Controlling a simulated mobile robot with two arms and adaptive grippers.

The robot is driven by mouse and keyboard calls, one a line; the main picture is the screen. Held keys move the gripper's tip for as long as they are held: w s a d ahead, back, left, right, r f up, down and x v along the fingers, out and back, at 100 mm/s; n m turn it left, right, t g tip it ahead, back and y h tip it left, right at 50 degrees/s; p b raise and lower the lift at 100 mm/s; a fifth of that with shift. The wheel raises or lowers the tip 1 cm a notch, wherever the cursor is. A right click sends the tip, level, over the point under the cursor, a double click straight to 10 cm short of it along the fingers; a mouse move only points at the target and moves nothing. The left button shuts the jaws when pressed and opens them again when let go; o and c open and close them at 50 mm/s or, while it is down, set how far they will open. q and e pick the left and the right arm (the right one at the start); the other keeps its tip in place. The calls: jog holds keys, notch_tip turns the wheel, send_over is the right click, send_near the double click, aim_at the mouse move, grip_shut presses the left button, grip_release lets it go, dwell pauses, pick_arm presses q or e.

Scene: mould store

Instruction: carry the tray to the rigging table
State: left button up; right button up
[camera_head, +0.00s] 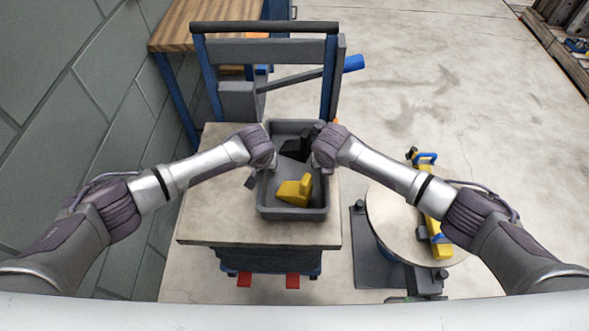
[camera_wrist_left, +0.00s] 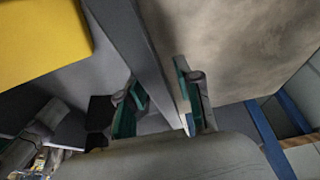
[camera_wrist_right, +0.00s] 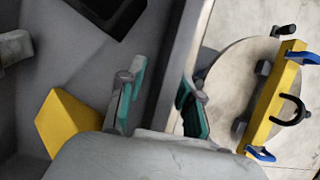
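A grey tray (camera_head: 292,215) rests on the flat top of a blue-framed lift cart (camera_head: 215,228). A yellow angled block (camera_head: 294,190) and a black part (camera_head: 294,150) lie in it. My left gripper (camera_head: 262,172) is at the tray's left wall; in the left wrist view its fingers (camera_wrist_left: 160,105) are apart, on either side of the wall. My right gripper (camera_head: 318,165) is at the right wall; in the right wrist view its fingers (camera_wrist_right: 158,100) are also apart, astride the wall. Which table is the rigging table cannot be told for certain.
A wood-topped table (camera_head: 200,22) with blue legs stands at the back left by the block wall (camera_head: 75,95). The cart's handle frame (camera_head: 265,48) rises behind the tray. A round stand (camera_head: 390,218) with a yellow bar tool (camera_head: 432,225) is at right. Open floor (camera_head: 450,90) lies behind it.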

pick_arm(q)
grip_shut()
pick_arm(e)
grip_shut()
pick_arm(q)
jog(key=shift+r, duration=0.2)
pick_arm(e)
jog(key=shift+w+r, duration=0.1)
jog(key=shift+r, duration=0.1)
